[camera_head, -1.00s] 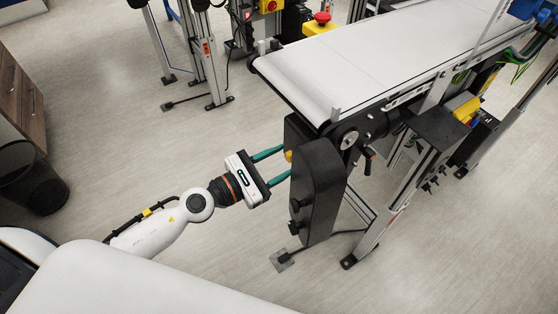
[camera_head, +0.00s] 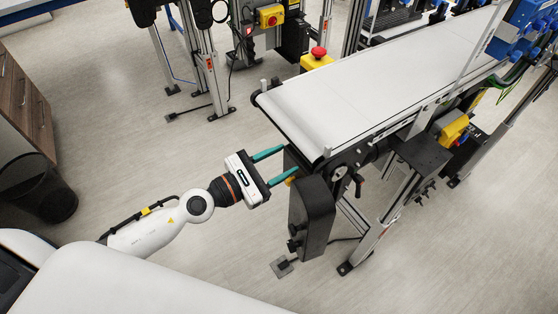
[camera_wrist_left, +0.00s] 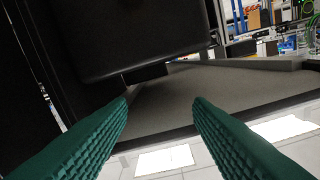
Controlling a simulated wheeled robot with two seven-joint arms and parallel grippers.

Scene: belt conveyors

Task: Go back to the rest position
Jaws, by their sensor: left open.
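My left gripper (camera_head: 285,164) is open, with two green fingers apart and nothing seen between them. In the head view its fingertips are at the near end of the conveyor, close to the black motor box (camera_head: 312,215). I cannot tell whether they touch it. In the left wrist view the green fingers (camera_wrist_left: 160,105) point toward a dark box-shaped housing (camera_wrist_left: 140,35). My right gripper is in neither view.
The white belt conveyor (camera_head: 385,75) runs from the centre to the upper right. A red emergency button on a yellow box (camera_head: 316,60) is beside it. A dark bin (camera_head: 42,188) and wooden drawers (camera_head: 28,105) are at the left. The floor (camera_head: 150,150) between is clear.

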